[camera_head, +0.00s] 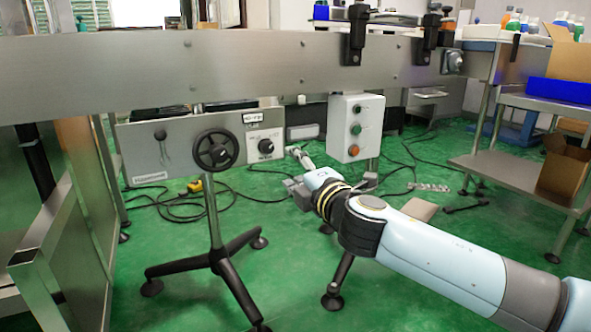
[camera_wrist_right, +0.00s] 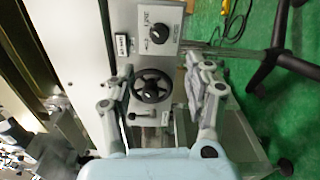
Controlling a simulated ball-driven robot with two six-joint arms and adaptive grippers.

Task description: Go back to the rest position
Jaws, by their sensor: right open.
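My right gripper (camera_head: 291,168) is at the end of my pale blue right arm, which comes in from the lower right under the conveyor beam. In the right wrist view, the right gripper (camera_wrist_right: 158,66) has its two grey fingers spread wide, with nothing held between them. A black handwheel (camera_head: 216,150) on the machine's front panel is left of the gripper in the head view, with a gap between them. In the wrist view the handwheel (camera_wrist_right: 152,88) appears between the fingers, beyond them. My left gripper is not in view.
A long steel beam (camera_head: 150,75) crosses above. A control box (camera_head: 356,128) with buttons hangs near my right gripper. Machine legs (camera_head: 222,255) and cables are below. A steel shelf (camera_head: 520,185) stands at right.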

